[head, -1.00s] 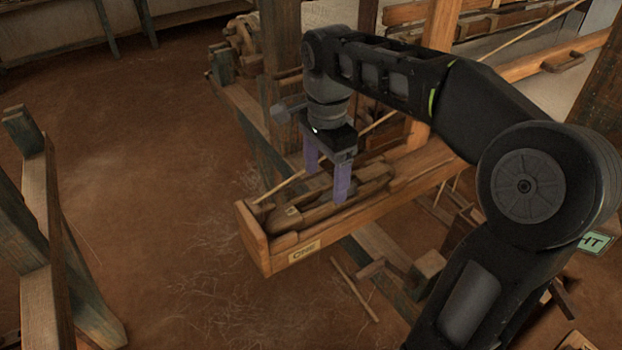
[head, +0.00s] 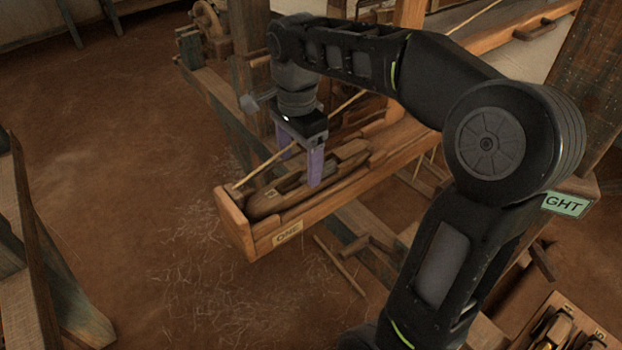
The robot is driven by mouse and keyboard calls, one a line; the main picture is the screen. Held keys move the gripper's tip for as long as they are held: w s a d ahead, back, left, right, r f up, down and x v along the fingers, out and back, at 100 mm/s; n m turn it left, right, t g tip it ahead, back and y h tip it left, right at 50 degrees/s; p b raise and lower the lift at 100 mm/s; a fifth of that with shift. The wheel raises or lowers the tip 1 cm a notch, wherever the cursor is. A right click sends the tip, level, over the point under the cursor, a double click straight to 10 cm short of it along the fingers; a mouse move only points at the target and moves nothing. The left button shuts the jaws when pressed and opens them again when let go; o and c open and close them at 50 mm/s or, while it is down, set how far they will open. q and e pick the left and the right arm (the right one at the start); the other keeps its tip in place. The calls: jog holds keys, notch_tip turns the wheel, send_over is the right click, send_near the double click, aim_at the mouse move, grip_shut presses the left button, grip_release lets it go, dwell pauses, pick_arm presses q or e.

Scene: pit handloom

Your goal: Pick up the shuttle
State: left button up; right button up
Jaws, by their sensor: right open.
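A wooden shuttle (head: 268,203) lies lengthwise in the long wooden box (head: 235,232) labelled ONE at the near end. My right gripper (head: 301,171) points down over the box. Its two purple fingers are apart, one on the near side of the shuttle and one on the far side. The near fingertip is low, around the shuttle's level; whether either finger touches it I cannot tell. The far fingertip is partly hidden by the shuttle and the stick. My left gripper is not in view.
A thin stick (head: 253,172) slants across the box close to the fingers. Loom posts (head: 249,45) stand behind. A tray with several pieces (head: 560,326) is at lower right, below a green sign (head: 565,205). The earth floor (head: 150,180) at left is mostly clear.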

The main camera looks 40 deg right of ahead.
aim_at(299, 181)
jog(key=shift+f, duration=0.1)
jog(key=shift+f+p, duration=0.3)
jog(key=f+p, duration=0.1)
jog(key=f, duration=0.3)
jog(key=shift+w+f, duration=0.2)
grip_shut()
dwell(0.9)
